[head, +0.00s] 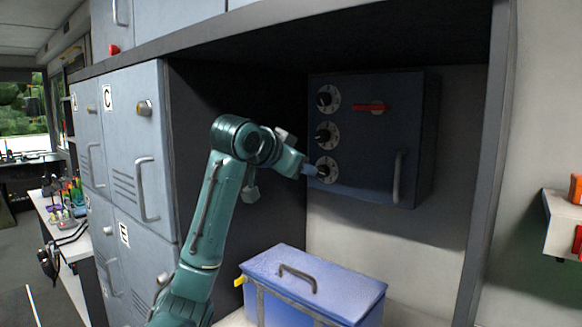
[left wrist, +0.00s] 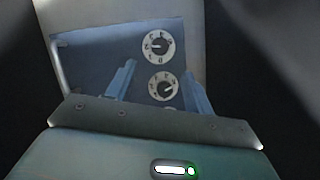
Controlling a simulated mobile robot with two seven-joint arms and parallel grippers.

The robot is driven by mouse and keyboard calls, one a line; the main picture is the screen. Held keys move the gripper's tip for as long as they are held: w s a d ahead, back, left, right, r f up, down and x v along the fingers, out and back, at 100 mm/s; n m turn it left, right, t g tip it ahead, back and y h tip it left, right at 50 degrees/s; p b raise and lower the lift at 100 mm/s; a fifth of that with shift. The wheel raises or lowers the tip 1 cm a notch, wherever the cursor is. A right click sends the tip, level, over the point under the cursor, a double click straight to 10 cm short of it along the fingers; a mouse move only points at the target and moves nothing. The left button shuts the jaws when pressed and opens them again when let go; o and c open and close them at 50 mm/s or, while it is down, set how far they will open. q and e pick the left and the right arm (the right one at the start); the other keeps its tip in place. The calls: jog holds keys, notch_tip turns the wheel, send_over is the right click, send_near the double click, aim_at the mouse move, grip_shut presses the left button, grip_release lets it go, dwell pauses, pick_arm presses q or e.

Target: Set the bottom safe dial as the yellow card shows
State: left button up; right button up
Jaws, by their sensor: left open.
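The dark blue safe (head: 365,135) hangs in the recess with three white-ringed dials in a column on its left side. The bottom dial (head: 328,172) is partly covered by my left gripper (head: 312,171), which is in front of it. The left wrist view looks upside down: the upper dial there appears to be the bottom dial (left wrist: 158,46), and the lower one the middle dial (left wrist: 162,86). My left gripper's blue fingers (left wrist: 157,70) are apart with nothing between them; I cannot tell if they touch the dial. No yellow card is recognisable. My right gripper is not in view.
The safe has a red lever (head: 371,108) and a grey handle (head: 397,177). A blue lidded box (head: 312,285) stands below it. Grey lockers (head: 135,150) line the left side. A white shelf (head: 563,222) holds red items at the right.

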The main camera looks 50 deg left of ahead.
pick_arm(q)
jog(key=shift+v, duration=1.25)
